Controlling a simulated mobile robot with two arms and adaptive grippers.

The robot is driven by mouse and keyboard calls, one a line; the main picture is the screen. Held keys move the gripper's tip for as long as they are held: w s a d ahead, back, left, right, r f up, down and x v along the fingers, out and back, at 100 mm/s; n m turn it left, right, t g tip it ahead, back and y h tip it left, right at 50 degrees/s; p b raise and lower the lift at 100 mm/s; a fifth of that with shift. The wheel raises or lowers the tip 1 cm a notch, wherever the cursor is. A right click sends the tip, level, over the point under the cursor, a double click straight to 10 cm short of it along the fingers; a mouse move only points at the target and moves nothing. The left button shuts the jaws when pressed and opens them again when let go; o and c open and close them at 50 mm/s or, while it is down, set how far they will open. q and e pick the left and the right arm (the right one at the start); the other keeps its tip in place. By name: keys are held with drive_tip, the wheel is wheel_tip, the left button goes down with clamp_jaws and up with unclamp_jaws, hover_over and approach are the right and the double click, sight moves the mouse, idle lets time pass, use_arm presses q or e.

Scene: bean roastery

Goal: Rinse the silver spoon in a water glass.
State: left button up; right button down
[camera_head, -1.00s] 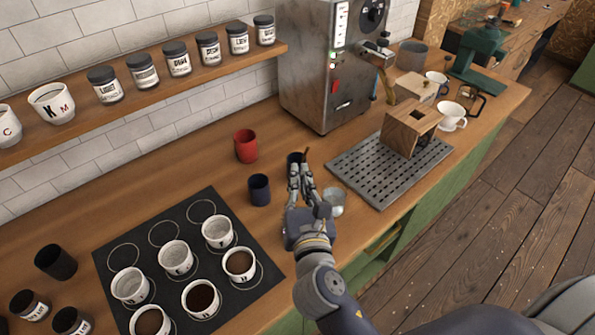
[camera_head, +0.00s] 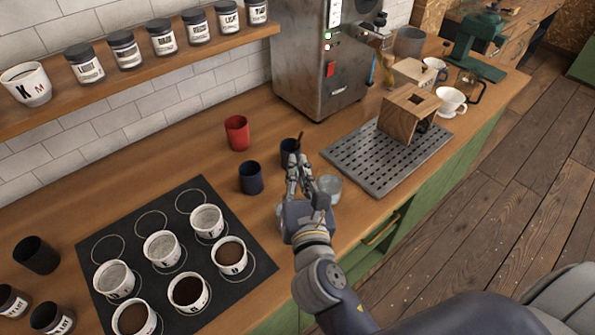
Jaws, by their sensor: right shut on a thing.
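My right gripper (camera_head: 298,166) is over the counter, between a dark blue cup and a water glass. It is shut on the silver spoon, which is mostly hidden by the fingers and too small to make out. A clear water glass (camera_head: 331,186) stands just right of the fingers. Part of what looks like a second glass (camera_head: 280,212) shows left of my wrist. A dark cup (camera_head: 289,147) with a thin dark handle sticking out stands just behind the fingertips. I cannot tell whether the spoon touches a glass. My left gripper is not in view.
A dark blue cup (camera_head: 251,178) and a red cup (camera_head: 237,133) stand to the left. A black mat (camera_head: 100,250) holds several white cups. A grey drip tray (camera_head: 350,150) with a wooden box (camera_head: 402,116) lies to the right. A metal machine (camera_head: 306,70) stands behind.

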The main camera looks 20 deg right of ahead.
drive_tip(key=shift+f+b, duration=0.5)
drive_tip(key=shift+f, duration=0.3)
drive_tip(key=shift+f+b, duration=2.4)
drive_tip(key=shift+f, duration=1.2)
drive_tip(key=shift+r+p, duration=0.45)
drive_tip(key=shift+p, duration=0.25)
drive_tip(key=shift+f, duration=0.2)
drive_tip(key=shift+f, duration=0.25)
